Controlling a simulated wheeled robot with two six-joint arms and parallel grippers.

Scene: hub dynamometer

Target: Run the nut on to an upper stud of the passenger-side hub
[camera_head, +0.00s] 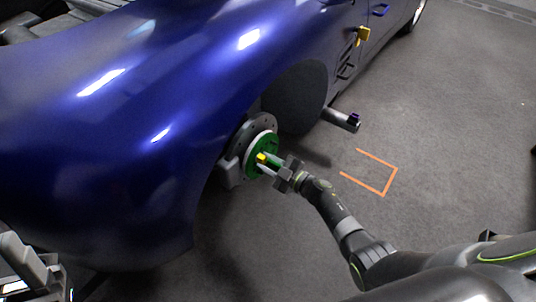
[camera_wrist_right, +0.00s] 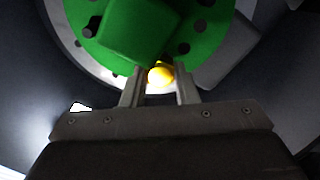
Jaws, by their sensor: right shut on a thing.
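The passenger-side hub (camera_head: 262,150) is a green disc in front of a grey brake disc, inside the wheel arch of the blue car. In the right wrist view the green hub (camera_wrist_right: 190,22) fills the top, with a green block at its middle and dark round marks around it. My right gripper (camera_head: 265,164) is at the lower part of the hub face, shut on a yellow nut (camera_head: 261,157). The nut also shows between the fingers in the right wrist view (camera_wrist_right: 160,74). Whether it touches a stud I cannot tell.
The blue car body (camera_head: 130,110) overhangs the hub at the left and above. A grey cylindrical piece (camera_head: 341,119) sticks out right of the wheel arch. An orange outline (camera_head: 384,193) marks the floor, which is clear on the right.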

